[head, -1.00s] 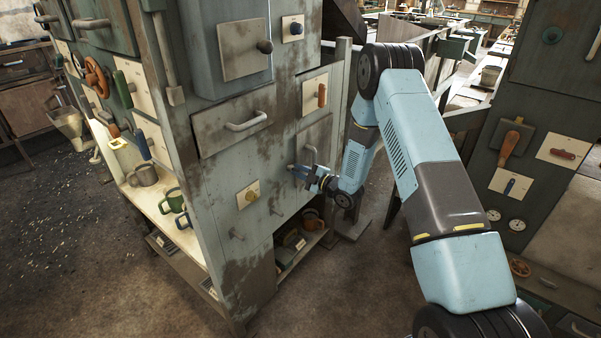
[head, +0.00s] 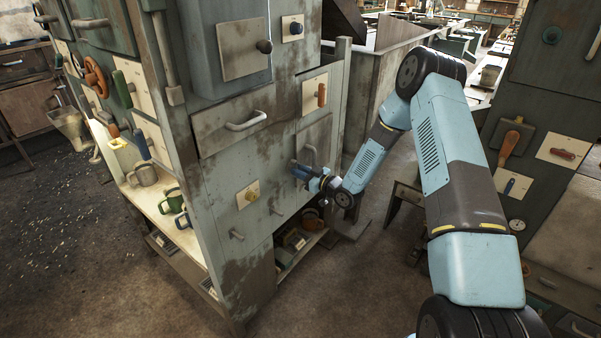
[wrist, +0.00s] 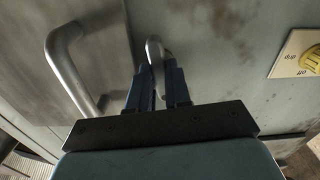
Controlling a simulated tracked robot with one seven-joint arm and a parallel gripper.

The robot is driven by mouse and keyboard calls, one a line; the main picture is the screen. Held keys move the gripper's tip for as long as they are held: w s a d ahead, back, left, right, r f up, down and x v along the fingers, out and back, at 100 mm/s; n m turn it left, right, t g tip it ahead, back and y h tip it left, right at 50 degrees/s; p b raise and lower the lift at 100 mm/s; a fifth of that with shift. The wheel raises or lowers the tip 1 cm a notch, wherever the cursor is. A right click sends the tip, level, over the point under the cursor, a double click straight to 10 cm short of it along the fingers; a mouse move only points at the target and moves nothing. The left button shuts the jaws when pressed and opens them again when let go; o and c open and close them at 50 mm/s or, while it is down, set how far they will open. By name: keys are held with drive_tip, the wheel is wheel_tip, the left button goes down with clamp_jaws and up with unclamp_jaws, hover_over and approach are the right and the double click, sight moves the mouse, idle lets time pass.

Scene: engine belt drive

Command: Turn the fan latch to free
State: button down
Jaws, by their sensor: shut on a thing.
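A small bent grey metal lever (wrist: 155,52), which looks like the fan latch, stands out from the pale grey-green cabinet front. I can read no label on it. My gripper (wrist: 156,78) is shut on the lever, with one blue finger on either side of it. In the head view my gripper (head: 299,171) is at the cabinet front, just left of and below a door handle (head: 310,155). The lever is mostly hidden by the fingers there, so its exact angle is hard to tell.
The large door handle (wrist: 72,68) is close to the left of my fingers in the wrist view. A yellow knob on a plate (head: 248,195) is left of my gripper in the head view.

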drive_tip(key=shift+s+f+m, duration=0.15)
drive_tip(key=shift+f+m, duration=0.05)
drive_tip(key=shift+m, duration=0.4)
drive_tip(key=c, duration=1.1)
unclamp_jaws()
drive_tip(key=shift+r, duration=0.15)
drive_tip(key=shift+o, duration=0.2)
drive_tip(key=shift+d, duration=0.1)
drive_tip(key=v, duration=1.3)
drive_tip(key=shift+d, duration=0.15)
drive_tip(key=shift+s, duration=0.1)
